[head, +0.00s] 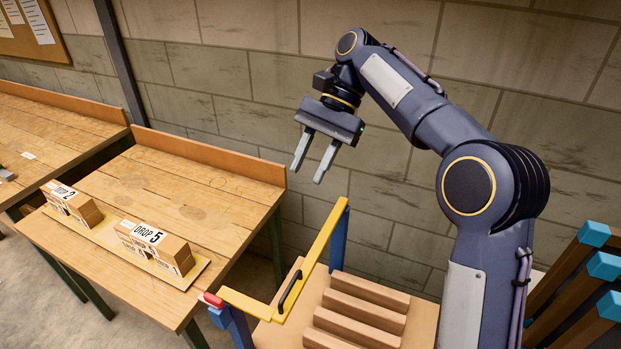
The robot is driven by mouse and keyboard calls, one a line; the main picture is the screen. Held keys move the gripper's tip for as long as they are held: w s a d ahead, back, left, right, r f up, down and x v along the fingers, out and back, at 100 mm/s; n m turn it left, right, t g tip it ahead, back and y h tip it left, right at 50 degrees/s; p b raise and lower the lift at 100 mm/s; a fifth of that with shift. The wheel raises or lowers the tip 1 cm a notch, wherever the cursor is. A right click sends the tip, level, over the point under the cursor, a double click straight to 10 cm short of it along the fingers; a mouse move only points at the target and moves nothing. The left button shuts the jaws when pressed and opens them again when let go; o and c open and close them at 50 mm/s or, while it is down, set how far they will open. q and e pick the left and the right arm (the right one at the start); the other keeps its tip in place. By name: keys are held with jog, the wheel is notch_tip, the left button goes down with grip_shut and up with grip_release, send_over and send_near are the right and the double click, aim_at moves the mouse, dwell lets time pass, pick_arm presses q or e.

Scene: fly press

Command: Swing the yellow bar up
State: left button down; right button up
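The yellow bar (316,246) stands at the front of a wooden-topped station, near the bottom middle. It runs from a blue post (339,236) down toward the lower left, where a yellow arm with a red end (212,299) joins it. A black handle (290,292) sits on the bar. My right gripper (306,175) is up above and slightly left of the bar's far end, clear of it. Its two fingers point down and are apart, with nothing between them. My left gripper is out of view.
Several brown wooden bars (360,312) lie on the station behind the yellow bar. A wooden workbench (190,190) at left carries boxes marked DROP 2 (70,203) and DROP 5 (155,246). Blue-capped wooden posts (594,233) stand at right. A block wall closes the back.

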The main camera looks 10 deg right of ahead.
jog(key=s+a+r+b, duration=0.2)
jog(key=s+r, duration=0.3)
jog(key=s, duration=0.4)
jog(key=shift+s+b, duration=0.3)
